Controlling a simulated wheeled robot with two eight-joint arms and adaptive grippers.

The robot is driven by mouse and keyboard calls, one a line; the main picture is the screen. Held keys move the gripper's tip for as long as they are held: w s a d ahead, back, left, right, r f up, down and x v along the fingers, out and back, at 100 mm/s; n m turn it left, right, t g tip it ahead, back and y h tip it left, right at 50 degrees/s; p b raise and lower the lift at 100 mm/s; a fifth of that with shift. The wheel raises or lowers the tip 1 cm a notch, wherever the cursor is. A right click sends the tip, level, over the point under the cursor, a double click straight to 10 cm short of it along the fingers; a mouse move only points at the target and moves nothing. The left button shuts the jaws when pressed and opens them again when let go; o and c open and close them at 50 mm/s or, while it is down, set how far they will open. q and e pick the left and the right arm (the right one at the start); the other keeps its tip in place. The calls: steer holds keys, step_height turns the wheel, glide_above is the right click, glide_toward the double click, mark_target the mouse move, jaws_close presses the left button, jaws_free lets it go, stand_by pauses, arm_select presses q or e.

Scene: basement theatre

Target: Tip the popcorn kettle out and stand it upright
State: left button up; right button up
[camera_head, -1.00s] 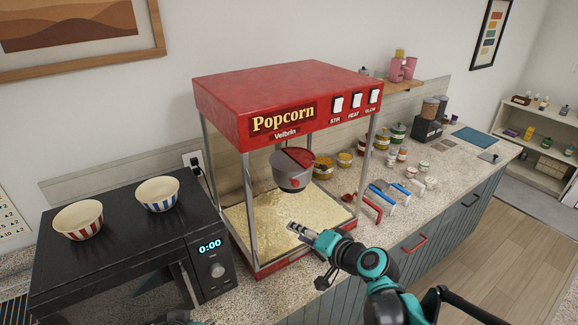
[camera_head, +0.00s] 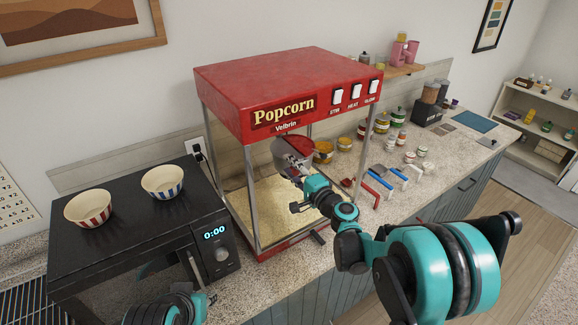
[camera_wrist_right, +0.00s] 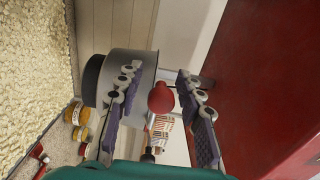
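The popcorn kettle (camera_head: 283,156) is a grey pot with a red lid, hanging under the roof of the red popcorn machine (camera_head: 280,88). It looks upright, though my right gripper partly covers it. In the right wrist view the kettle (camera_wrist_right: 137,66) has a red knob (camera_wrist_right: 161,98) standing between the fingers. My right gripper (camera_wrist_right: 155,105) is open around the knob, with gaps still showing beside it. In the head view the right gripper (camera_head: 291,175) is inside the machine's front. My left gripper (camera_head: 205,300) is low at the front of the microwave; its fingers are unclear.
Popped corn (camera_head: 262,205) covers the machine's floor. Metal posts stand at the machine's corners. A black microwave (camera_head: 130,225) with two striped bowls stands left. Red, blue and white scoops (camera_head: 378,188) and several jars lie right on the counter. A red wall rises close beside the wrist camera.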

steer(key=shift+w+a, duration=0.25)
steer(key=shift+w, duration=0.2)
jaws_close()
